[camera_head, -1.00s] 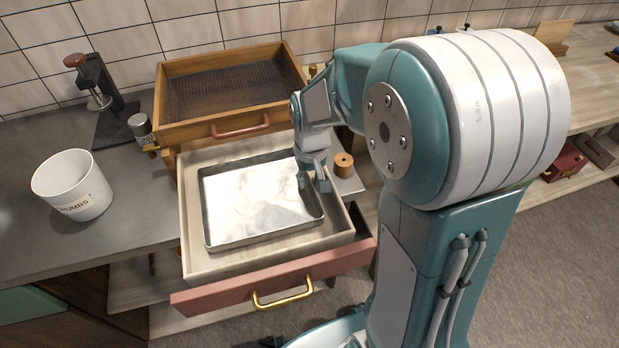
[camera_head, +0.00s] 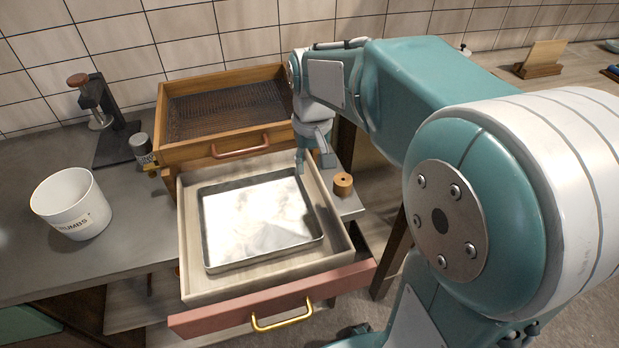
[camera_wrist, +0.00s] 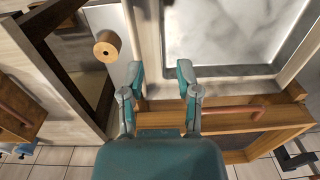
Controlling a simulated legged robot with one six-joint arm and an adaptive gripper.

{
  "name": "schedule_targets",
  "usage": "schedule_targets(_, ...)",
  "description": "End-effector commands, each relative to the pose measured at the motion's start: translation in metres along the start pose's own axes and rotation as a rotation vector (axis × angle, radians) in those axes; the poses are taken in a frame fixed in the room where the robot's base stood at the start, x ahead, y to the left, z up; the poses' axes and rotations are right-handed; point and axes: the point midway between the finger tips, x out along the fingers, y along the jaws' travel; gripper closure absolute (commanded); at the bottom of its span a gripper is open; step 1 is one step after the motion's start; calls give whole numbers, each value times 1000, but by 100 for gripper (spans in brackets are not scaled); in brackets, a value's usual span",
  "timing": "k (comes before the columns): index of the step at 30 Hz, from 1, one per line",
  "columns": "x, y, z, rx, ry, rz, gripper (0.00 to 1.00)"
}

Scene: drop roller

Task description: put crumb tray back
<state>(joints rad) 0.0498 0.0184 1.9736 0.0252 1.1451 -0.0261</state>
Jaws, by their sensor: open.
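The crumb tray (camera_head: 262,217), a shallow metal tray with a pale, cloudy floor, lies flat inside the pulled-out drawer (camera_head: 190,285) with the pink front and brass handle. Part of the tray also shows at the top of the wrist view (camera_wrist: 240,35). My gripper (camera_head: 314,166) is by the tray's back right corner, apart from it. In the wrist view my gripper (camera_wrist: 162,72) has its two fingers spread with nothing between them, over the drawer's edge. The gripper's exact height above the drawer is hard to tell.
A wooden box (camera_head: 185,152) with dark mesh and a copper handle stands behind the drawer. A white bucket (camera_head: 72,205) labelled crumbs stands left on the grey counter. A wooden roller knob (camera_head: 343,184) sits just right of the drawer. A dark stand (camera_head: 110,130) is at back left.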

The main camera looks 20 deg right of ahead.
Motion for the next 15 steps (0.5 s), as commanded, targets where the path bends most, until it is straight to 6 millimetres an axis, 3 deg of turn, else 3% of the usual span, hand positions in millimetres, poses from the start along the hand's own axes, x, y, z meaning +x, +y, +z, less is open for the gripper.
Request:
schedule_targets(7, -18, -2, 14, -3, 40, 2, 57)
schedule_targets(15, -43, -7, 80, -20, 233, 11, 57)
